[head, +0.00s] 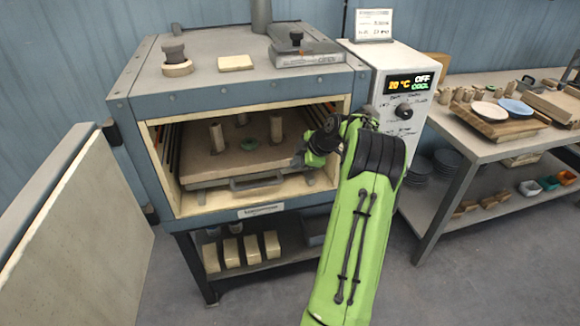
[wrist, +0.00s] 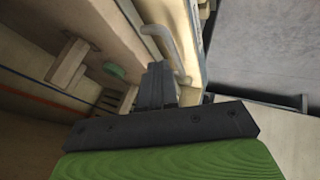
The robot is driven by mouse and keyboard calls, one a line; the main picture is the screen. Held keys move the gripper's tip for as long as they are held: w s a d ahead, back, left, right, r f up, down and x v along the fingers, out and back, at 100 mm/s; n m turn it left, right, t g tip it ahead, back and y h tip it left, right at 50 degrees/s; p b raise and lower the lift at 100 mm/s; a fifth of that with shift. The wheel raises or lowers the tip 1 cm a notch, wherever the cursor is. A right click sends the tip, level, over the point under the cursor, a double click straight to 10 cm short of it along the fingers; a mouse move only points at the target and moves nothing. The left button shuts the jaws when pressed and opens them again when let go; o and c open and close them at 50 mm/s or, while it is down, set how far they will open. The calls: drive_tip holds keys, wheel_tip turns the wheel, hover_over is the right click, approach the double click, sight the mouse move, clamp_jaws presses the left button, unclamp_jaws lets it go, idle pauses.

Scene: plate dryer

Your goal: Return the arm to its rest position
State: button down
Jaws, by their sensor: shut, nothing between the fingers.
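My green and black arm reaches up from the bottom of the head view, in front of the right side of the open kiln (head: 245,110). My gripper (head: 303,160) is at the right side of the kiln opening. In the wrist view my gripper (wrist: 157,72) has its black fingers together with nothing between them. The fingertips are close to the metal handle (wrist: 168,45) of the kiln shelf; I cannot tell whether they touch. The handle (head: 256,182) also shows in the head view, at the front of the shelf (head: 200,176).
The shelf carries several posts and a small green piece (head: 249,144). The kiln door (head: 85,240) stands open at the left. A control box (head: 400,95) reading 20 °C, OFF and COOL is on the right. A table (head: 480,125) with plates and boards stands further right. Floor is free in front.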

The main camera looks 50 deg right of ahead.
drive_tip(key=shift+s+r, duration=0.35)
drive_tip(key=shift+r, duration=0.1)
drive_tip(key=w+a+r+m+g+p, duration=0.1)
drive_tip(key=a+r+m+p, duration=0.15)
drive_tip(key=a+r, duration=0.75)
drive_tip(key=a+r+m+g+p, duration=0.1)
drive_tip(key=a+r+p, duration=0.2)
drive_tip(key=a+r, duration=0.75)
drive_tip(key=s+a+r+m+h+p, duration=0.1)
drive_tip(key=s+a+p, duration=0.1)
drive_tip(key=s+a, duration=0.35)
drive_tip(key=s+a+r+m+p, duration=0.1)
drive_tip(key=s+a, duration=0.1)
drive_tip(key=a, duration=0.6)
drive_tip(key=s+a+m+p, duration=0.1)
drive_tip(key=s+a+m, duration=0.1)
drive_tip(key=s, duration=0.5)
drive_tip(key=s+a+m+p, duration=0.2)
drive_tip(key=s+a, duration=0.2)
drive_tip(key=s, duration=0.2)
drive_tip(key=shift+s, duration=0.35)
